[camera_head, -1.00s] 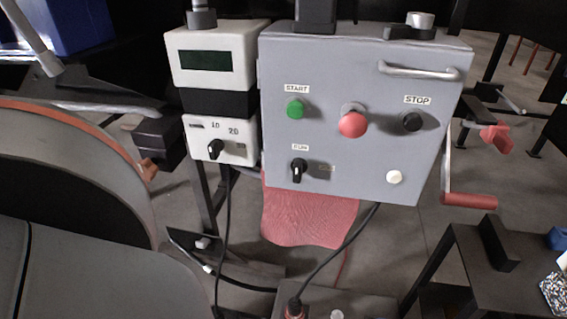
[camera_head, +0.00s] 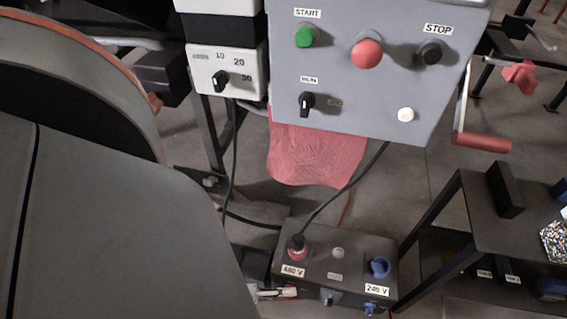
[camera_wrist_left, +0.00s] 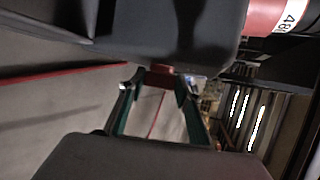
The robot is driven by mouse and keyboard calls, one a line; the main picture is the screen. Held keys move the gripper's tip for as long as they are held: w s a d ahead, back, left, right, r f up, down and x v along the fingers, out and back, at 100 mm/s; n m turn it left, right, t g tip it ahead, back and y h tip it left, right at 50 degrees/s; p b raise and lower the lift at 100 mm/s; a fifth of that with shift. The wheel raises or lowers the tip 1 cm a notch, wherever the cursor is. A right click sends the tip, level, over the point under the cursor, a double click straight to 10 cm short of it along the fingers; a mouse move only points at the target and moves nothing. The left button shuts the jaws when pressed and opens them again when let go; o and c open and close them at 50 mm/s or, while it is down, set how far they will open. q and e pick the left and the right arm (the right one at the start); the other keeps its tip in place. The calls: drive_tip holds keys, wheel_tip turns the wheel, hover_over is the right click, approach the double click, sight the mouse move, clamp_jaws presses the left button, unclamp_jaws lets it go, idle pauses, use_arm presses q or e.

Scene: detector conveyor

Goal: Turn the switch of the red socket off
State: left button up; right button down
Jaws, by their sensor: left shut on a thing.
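The red socket (camera_head: 297,250), labelled 480 V, sits on top of a dark socket box (camera_head: 335,245), with a black plug and cable in it. My left gripper (camera_head: 288,292) is at the box's front left, below the 480 V label. In the left wrist view its two fingers (camera_wrist_left: 158,88) close around a small red piece, the red socket's switch (camera_wrist_left: 160,75). In the head view the gripper covers that switch, and its turn position cannot be told. The red socket's labelled part (camera_wrist_left: 278,14) shows at the top right of the wrist view. My right gripper is not in view.
A blue 240 V socket (camera_head: 379,267) is on the right of the box, with a blue switch (camera_head: 370,308) on the front and a grey one (camera_head: 327,298) between. A grey control panel (camera_head: 365,90) stands behind. A dark table (camera_head: 475,215) is at the right.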

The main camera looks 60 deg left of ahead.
use_arm(q)
drive_tip(key=shift+s+d, duration=0.1)
idle(0.3)
drive_tip(key=o, duration=1.1)
drive_tip(key=v, duration=1.2)
drive_tip(key=shift+f, duration=0.2)
